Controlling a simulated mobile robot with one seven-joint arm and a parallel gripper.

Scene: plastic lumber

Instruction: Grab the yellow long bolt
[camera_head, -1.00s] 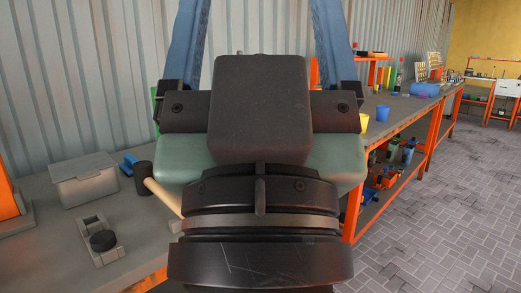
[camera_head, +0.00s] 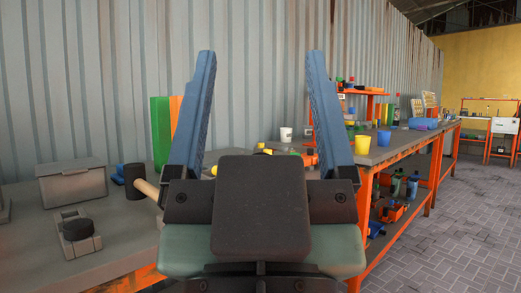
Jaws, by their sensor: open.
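My gripper (camera_head: 260,105) is in the middle of the view, its two blue fingers wide apart and pointing up and away. Nothing is between the fingers. I cannot clearly make out a yellow long bolt. A small yellow item (camera_head: 262,148) shows on the bench beyond the gripper, between the fingers. It is partly hidden by my gripper's dark body and too small to identify. A yellow cup (camera_head: 362,144) stands on the bench right of the right finger.
The workbench (camera_head: 30,235) runs along the corrugated wall. A grey lidded box (camera_head: 72,183), a mallet (camera_head: 137,182) and a small grey holder (camera_head: 78,235) are at left. A white cup (camera_head: 286,134) and blue cup (camera_head: 384,141) stand farther back. The tiled floor (camera_head: 455,235) at right is clear.

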